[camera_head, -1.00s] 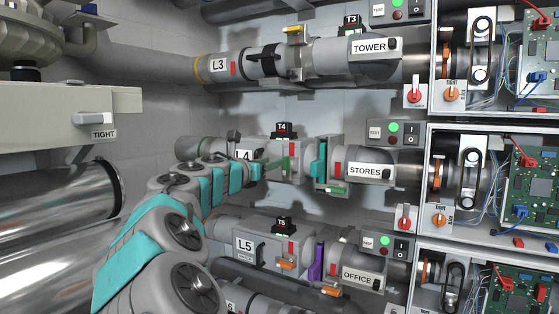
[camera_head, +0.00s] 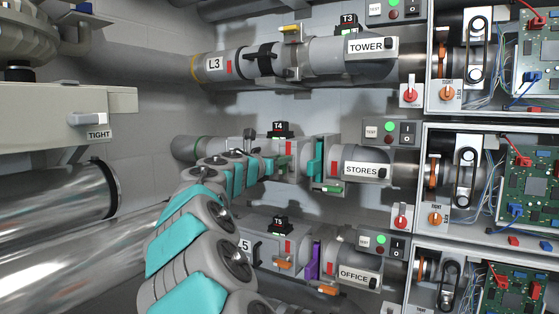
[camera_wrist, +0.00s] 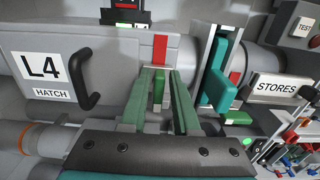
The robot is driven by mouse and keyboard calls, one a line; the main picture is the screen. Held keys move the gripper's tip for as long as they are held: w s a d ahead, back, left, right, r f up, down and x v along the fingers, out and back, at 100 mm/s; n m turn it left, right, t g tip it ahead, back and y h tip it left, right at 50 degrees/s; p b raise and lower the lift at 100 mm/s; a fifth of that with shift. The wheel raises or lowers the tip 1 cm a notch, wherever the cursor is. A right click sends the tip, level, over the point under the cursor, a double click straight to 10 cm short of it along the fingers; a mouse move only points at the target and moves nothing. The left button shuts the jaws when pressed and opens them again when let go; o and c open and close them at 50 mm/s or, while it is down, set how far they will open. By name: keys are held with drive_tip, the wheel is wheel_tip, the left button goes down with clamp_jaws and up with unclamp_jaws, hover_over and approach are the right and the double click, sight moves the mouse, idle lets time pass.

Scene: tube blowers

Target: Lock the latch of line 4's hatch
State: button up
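Line 4's hatch (camera_wrist: 45,75) is a grey box with an L4 HATCH label and a black handle (camera_wrist: 93,80). To the right of the handle, in the wrist view, a small upright green latch (camera_wrist: 158,86) sits below a red strip (camera_wrist: 160,50). My gripper (camera_wrist: 165,82) has its two green fingers apart, one on each side of the latch. I cannot tell whether either finger touches it. In the head view my gripper (camera_head: 272,166) is at the line 4 pipe, and my arm hides the L4 label. The latch (camera_head: 283,163) shows just beyond the fingertips.
A teal gate piece (camera_wrist: 224,72) stands right of the latch, with a green lever (camera_wrist: 236,117) below it. The STORES pipe (camera_head: 366,169) continues right to open electrical boxes (camera_head: 490,180). Line 3 (camera_head: 213,65) runs above and line 5 (camera_head: 260,248) below, close to my arm.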

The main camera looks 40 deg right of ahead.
clamp_jaws()
idle(0.5)
drive_tip(key=m+b, duration=0.2)
drive_tip(key=m, duration=0.2)
drive_tip(key=s+f+m+b, duration=0.1)
drive_tip(key=m+b, duration=0.2)
drive_tip(key=m, duration=0.1)
drive_tip(key=m+b, duration=0.2)
drive_tip(key=m, duration=0.3)
drive_tip(key=shift+s+d+f+b, duration=0.35)
drive_tip(key=shift+f+b, duration=0.05)
drive_tip(key=m+b, duration=0.2)
drive_tip(key=m, duration=0.1)
drive_tip(key=shift+s+f+b, duration=0.1)
drive_tip(key=shift+f+b, duration=0.1)
drive_tip(key=shift+b, duration=0.15)
drive_tip(key=shift+m+b, duration=0.7)
drive_tip(key=shift+m, duration=0.2)
